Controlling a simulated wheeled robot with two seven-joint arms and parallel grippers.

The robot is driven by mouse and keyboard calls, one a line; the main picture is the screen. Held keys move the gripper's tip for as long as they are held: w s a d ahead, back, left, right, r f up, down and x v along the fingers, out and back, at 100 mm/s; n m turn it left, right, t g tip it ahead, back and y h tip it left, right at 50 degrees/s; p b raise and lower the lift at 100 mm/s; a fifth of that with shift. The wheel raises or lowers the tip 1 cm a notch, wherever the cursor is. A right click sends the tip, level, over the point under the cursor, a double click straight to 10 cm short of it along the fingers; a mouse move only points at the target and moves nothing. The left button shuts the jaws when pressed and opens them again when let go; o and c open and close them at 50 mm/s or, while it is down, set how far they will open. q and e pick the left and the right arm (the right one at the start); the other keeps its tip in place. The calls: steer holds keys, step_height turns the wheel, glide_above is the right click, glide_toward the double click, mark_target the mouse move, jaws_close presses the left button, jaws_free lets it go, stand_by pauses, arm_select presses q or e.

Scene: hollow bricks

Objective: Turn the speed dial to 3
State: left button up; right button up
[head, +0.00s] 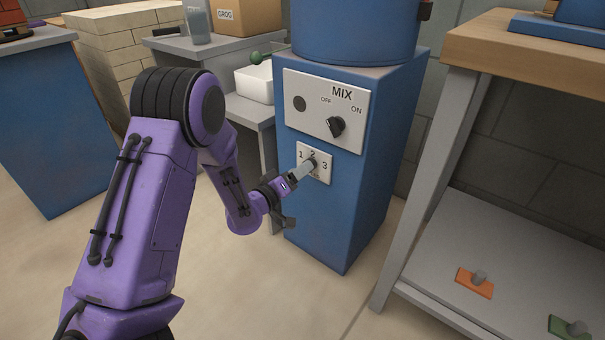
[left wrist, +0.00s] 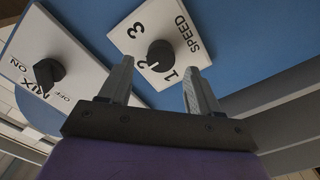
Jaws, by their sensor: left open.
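The speed dial (left wrist: 160,56) is a small black knob on a white plate (head: 326,176) marked 1, 2 and 3, on the front of the blue mixer cabinet (head: 345,215). In the left wrist view its pointer seems to face the 2, though the angle is hard to read. My left gripper (head: 306,167) is open in front of the plate. In the left wrist view the left gripper's (left wrist: 158,68) two fingers are spread to either side of the dial, and contact cannot be told. In the head view the gripper hides most of the dial. My right gripper is not in view.
Above the speed plate is the MIX panel (head: 316,84) with a black OFF/ON knob (head: 336,126). A wooden-topped bench (head: 520,52) stands right, with an orange piece (head: 474,283) on its lower shelf. A grey stand with a white bin (head: 256,84) is left of the cabinet.

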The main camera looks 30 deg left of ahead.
arm_select(q)
steer(key=shift+w+d, duration=0.1)
steer(key=shift+w, duration=1.25)
steer(key=c, duration=1.1)
steer(key=shift+o, duration=0.2)
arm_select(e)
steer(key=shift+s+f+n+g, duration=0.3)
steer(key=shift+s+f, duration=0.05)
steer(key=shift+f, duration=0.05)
arm_select(q)
steer(key=shift+m, duration=0.3)
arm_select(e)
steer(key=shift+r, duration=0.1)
arm_select(q)
steer(key=m, duration=0.2)
steer(key=shift+m, duration=0.3)
steer(key=shift+s+d+m+p, duration=0.1)
steer(key=shift+m+p, duration=0.2)
steer(key=shift+m, duration=1.35)
steer(key=shift+d+m+p, duration=0.1)
steer(key=shift+m+p, duration=0.2)
steer(key=shift+m, duration=1.35)
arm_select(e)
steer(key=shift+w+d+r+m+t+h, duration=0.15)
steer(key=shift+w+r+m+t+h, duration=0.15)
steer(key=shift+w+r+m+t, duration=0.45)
arm_select(q)
steer(key=shift+f, duration=0.1)
